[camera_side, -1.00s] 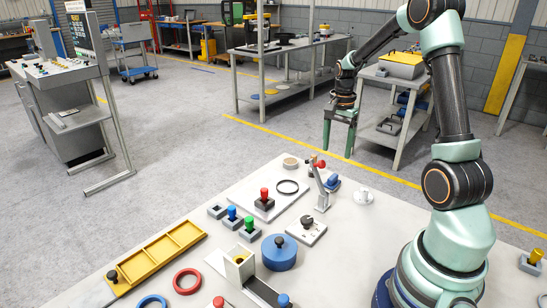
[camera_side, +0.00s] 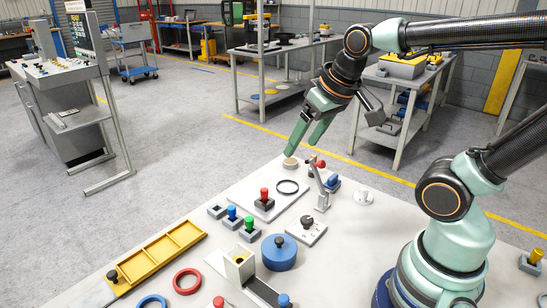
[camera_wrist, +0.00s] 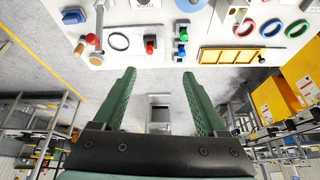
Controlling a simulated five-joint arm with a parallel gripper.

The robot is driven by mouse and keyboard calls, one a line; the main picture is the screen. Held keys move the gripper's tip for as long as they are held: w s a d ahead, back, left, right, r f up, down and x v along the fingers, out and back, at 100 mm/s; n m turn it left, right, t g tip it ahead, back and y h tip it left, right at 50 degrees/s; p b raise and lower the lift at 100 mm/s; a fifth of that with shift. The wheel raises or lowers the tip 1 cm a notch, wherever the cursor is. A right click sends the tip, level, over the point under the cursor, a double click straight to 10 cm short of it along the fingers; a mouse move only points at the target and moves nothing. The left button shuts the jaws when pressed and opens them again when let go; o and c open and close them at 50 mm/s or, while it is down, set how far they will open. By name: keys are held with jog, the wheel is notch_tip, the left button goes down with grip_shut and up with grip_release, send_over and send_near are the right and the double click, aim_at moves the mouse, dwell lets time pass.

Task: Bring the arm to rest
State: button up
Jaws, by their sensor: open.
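My arm is bent, with the upper link leaning off to the right.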

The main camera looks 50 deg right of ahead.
jog(key=shift+s+a+n, duration=0.55)
jog(key=shift+a+n, duration=0.25)
jog(key=shift+a, duration=0.05)
